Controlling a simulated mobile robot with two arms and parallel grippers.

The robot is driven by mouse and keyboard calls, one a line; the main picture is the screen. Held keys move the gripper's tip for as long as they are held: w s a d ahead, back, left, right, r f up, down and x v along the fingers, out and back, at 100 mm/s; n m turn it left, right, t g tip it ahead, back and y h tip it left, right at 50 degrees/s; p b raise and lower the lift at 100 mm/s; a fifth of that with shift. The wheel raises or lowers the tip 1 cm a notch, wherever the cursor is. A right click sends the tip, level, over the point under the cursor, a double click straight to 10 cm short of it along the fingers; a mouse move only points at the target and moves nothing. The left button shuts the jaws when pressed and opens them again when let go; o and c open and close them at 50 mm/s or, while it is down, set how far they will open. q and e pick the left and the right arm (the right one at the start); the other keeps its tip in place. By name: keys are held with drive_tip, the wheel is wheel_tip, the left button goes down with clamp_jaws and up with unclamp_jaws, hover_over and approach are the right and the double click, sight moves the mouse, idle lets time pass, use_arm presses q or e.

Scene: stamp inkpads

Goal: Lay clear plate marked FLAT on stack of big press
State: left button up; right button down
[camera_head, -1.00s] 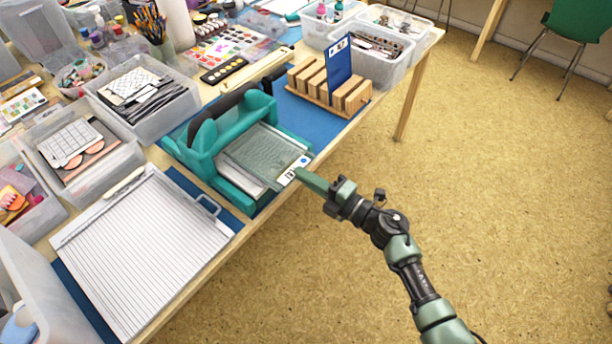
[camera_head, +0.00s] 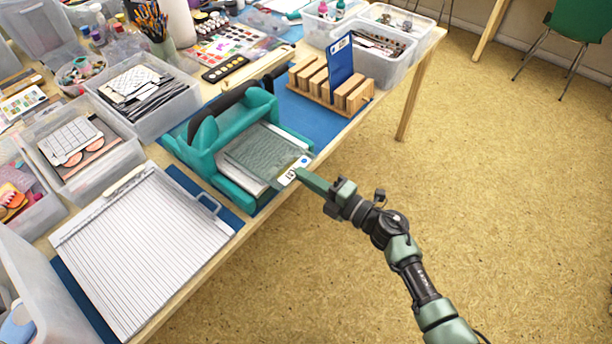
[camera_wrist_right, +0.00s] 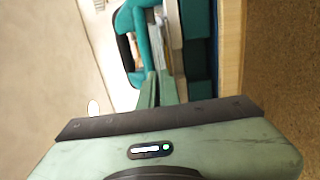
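The big press (camera_head: 205,140) is teal with a dark handle and stands near the table's front edge. A stack with white and grey layers (camera_head: 238,172) lies on its bed. A clear, greyish plate (camera_head: 262,150) lies over the stack, its front edge toward my right gripper. A white label with a blue dot (camera_head: 295,168) is on that edge; its text is too small to read. My right gripper (camera_head: 303,175) is closed on this labelled edge. In the right wrist view its fingers (camera_wrist_right: 159,88) are close together, pointing at the press. My left gripper is not in view.
A wooden rack (camera_head: 355,97) holding an upright blue plate (camera_head: 339,62) stands behind the press. A white ridged board (camera_head: 140,250) lies to the left, with crowded clear bins (camera_head: 150,122) beyond. Open floor (camera_head: 480,200) is to the right.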

drive_tip(key=shift+f, duration=0.35)
idle(0.3)
drive_tip(key=c, duration=1.6)
unclamp_jaws()
drive_tip(key=shift+o, duration=0.2)
drive_tip(key=shift+d, duration=0.1)
drive_tip(key=v, duration=0.5)
